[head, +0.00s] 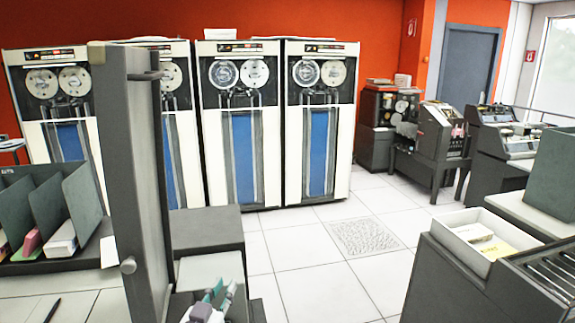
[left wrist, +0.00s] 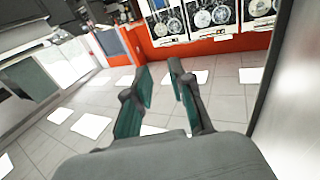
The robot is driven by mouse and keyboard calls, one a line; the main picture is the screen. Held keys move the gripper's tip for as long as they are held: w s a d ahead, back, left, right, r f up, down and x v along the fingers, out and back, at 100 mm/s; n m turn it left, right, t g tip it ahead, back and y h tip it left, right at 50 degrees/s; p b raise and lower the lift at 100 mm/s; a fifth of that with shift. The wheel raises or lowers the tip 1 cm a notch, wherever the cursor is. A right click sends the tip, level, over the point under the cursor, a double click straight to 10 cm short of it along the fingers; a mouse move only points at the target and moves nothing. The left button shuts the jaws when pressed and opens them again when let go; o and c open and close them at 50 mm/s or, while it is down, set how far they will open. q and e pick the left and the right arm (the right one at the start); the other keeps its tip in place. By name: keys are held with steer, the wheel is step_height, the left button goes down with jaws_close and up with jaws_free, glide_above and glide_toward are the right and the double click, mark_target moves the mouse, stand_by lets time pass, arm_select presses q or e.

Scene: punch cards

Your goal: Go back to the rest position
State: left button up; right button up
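My left gripper (head: 222,290) is low in the head view, just right of a tall grey panel, with part of it cut off by the bottom edge. It also shows in the left wrist view (left wrist: 159,68), where its two dark fingers with green pads stand apart. Only floor and the far machines show between them, so it is open and empty. My right gripper is in neither view.
The tall grey panel (head: 138,185) stands close to my left gripper. A desk rack (head: 85,200) holds cards at left. Tape cabinets (head: 268,130) line the red wall. A card tray (head: 465,228) sits on a dark machine at right. White floor (head: 315,265) lies open between.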

arm_select(q)
steer(key=s+a+f+g, duration=0.2)
steer(key=s+f+g, duration=0.5)
steer(key=s+f, duration=0.75)
steer(key=s+a+f+g+y, duration=0.2)
steer(key=s+g, duration=0.2)
steer(key=s, duration=0.6)
steer(key=s+a+f+g+y, duration=0.1)
steer(key=s+a+f+g, duration=0.15)
steer(key=s, duration=0.75)
step_height(320, 180, down, 29)
steer(key=s+g+b, duration=0.1)
steer(key=s+g, duration=0.1)
steer(key=s, duration=0.1)
steer(key=s+a+f+g, duration=0.1)
steer(key=s+a+f, duration=0.1)
steer(key=s+f, duration=1.3)
steer(key=shift+a+b, duration=0.35)
steer(key=shift+b, duration=0.05)
